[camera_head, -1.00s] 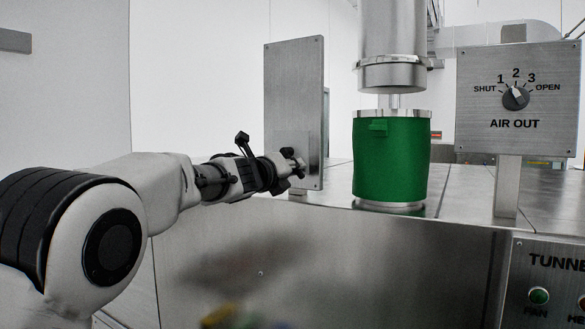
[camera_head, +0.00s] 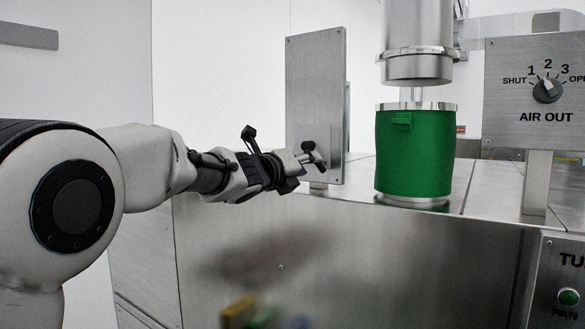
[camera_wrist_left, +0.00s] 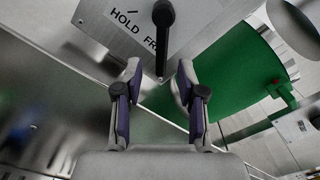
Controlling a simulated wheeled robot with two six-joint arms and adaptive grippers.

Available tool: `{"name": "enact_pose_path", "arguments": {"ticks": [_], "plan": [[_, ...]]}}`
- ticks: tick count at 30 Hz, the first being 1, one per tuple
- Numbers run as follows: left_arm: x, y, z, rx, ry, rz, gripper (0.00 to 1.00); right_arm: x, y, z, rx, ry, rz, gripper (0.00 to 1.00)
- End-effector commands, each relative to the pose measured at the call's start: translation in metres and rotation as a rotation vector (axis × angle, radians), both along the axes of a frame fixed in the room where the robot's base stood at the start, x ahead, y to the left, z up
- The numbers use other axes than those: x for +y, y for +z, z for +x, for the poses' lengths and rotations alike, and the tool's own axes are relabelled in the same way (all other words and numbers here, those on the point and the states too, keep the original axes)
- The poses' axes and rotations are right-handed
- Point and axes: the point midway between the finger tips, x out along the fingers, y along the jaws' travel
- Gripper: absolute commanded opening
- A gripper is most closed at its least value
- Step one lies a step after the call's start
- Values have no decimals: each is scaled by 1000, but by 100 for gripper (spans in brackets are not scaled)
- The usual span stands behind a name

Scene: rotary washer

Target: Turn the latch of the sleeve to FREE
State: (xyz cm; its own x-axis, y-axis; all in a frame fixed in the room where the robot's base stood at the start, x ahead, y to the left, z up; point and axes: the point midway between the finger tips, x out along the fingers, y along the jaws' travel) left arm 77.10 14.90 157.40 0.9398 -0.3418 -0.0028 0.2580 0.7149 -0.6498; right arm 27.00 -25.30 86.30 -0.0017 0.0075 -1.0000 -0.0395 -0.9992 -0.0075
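The latch (camera_wrist_left: 163,22) is a black lever on a metal plate (camera_wrist_left: 205,28) lettered HOLD and FREE in the left wrist view. Its arm hangs toward my gripper and covers part of the lettering. In the head view the latch (camera_head: 308,147) is small, on the upright panel (camera_head: 315,85). My left gripper (camera_wrist_left: 158,85) is open, its two fingers spread, with the lever's tip at or just before the gap. Whether they touch is unclear. In the head view the left gripper (camera_head: 290,168) is close to the panel. The green sleeve (camera_head: 415,155) stands right of the panel.
A steel cylinder (camera_head: 418,45) hangs above the sleeve. The AIR OUT dial (camera_head: 547,90) stands on a post at the right, pointing near 2. The steel bench front (camera_head: 300,260) lies below my left arm. A TUNNEL panel (camera_head: 560,270) is at the lower right.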

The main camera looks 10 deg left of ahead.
Motion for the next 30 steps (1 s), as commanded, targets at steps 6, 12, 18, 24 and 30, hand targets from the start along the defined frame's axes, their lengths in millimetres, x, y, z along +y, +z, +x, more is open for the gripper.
{"name": "enact_pose_path", "arguments": {"ticks": [6, 12, 18, 24, 30], "plan": [[18, 1, -50, 0, 1, -3, 40, 0, 0, 0, 0, 0, 0, 40], [23, -1, -65, 0, 0, 1, 40, 0, 0, 0, 0, 0, 0, 40], [23, -1, -65, 0, 0, 1, 40, 0, 0, 0, 0, 0, 0, 40], [25, -51, -55, 98, 9, -92, 40, 0, -6, 0, 0, 0, 0, 40], [33, -221, -45, 435, 96, -440, 40, 0, -22, 0, 0, 0, 0, 40]]}}
